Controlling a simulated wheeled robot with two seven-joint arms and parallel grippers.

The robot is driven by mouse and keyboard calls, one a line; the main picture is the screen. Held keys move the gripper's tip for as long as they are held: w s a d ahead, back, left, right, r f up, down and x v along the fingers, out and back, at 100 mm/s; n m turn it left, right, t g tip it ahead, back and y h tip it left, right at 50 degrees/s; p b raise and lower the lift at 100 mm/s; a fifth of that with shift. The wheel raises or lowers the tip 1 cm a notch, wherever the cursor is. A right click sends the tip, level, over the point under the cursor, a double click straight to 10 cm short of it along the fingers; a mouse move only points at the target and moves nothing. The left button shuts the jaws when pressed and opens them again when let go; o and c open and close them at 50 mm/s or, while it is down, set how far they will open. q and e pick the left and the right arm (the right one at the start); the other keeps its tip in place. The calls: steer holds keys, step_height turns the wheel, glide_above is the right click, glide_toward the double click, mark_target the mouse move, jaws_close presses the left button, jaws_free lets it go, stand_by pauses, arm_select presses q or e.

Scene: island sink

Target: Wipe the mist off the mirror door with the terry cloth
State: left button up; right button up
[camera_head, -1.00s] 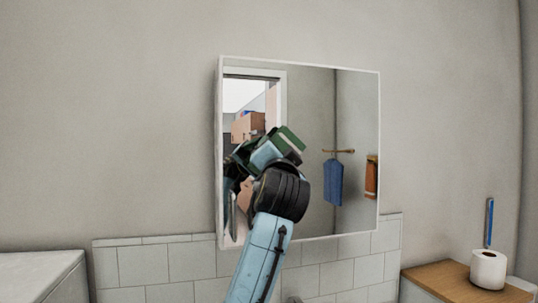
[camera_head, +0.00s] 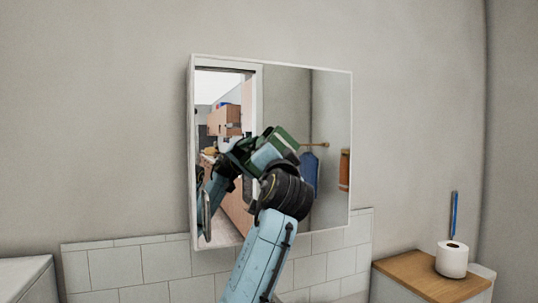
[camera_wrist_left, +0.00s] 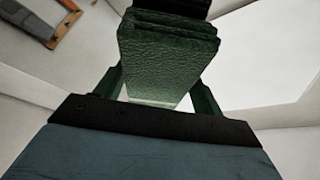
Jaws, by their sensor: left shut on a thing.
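The mirror door (camera_head: 325,100) is a white-framed rectangle on the wall, above the tiles. Its reflections look sharp; I cannot make out mist on it. My left arm rises in front of it, and my left gripper (camera_head: 270,148) is before its middle, with its reflection to the left. The terry cloth (camera_wrist_left: 165,60) is a dark green folded pad, held between the fingers in the left wrist view. It also shows at the hand in the head view (camera_head: 287,138). Whether it touches the glass I cannot tell. My right gripper is not in view.
A wooden-topped cabinet (camera_head: 415,270) at the lower right carries a toilet roll (camera_head: 452,262) and a blue upright item (camera_head: 454,215). A white surface (camera_head: 25,275) is at the lower left. The wall beside the mirror is clear. A doorway and hanging towels appear only as reflections.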

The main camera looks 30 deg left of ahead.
mark_target(333, 149)
arm_select(q)
steer(key=shift+w+d+r+p, duration=0.1)
steer(key=shift+w+d+p, duration=0.3)
steer(key=shift+w+d, duration=0.55)
steer(key=shift+w+d+p, duration=0.35)
steer(key=shift+w+d, duration=0.3)
steer(key=shift+w, duration=0.5)
steer(key=shift+w+d+p, duration=0.25)
steer(key=shift+w+d, duration=0.65)
steer(key=shift+w, duration=0.3)
steer(key=shift+w+d+p, duration=0.25)
steer(key=shift+w+d, duration=0.6)
steer(key=shift+w, duration=0.3)
steer(key=shift+w+d+p, duration=0.45)
steer(key=shift+w+d, duration=0.6)
steer(key=shift+w, duration=0.3)
steer(key=shift+w+d+r+p, duration=0.1)
steer(key=shift+w+d+p, duration=0.5)
steer(key=shift+w+d, duration=0.15)
steer(key=shift+w+d+p, duration=0.2)
steer(key=shift+w+p, duration=0.1)
steer(key=shift+p, duration=0.15)
steer(key=shift+w+d+p, duration=0.25)
steer(key=shift+w+p, duration=0.1)
steer(key=shift+f, duration=0.2)
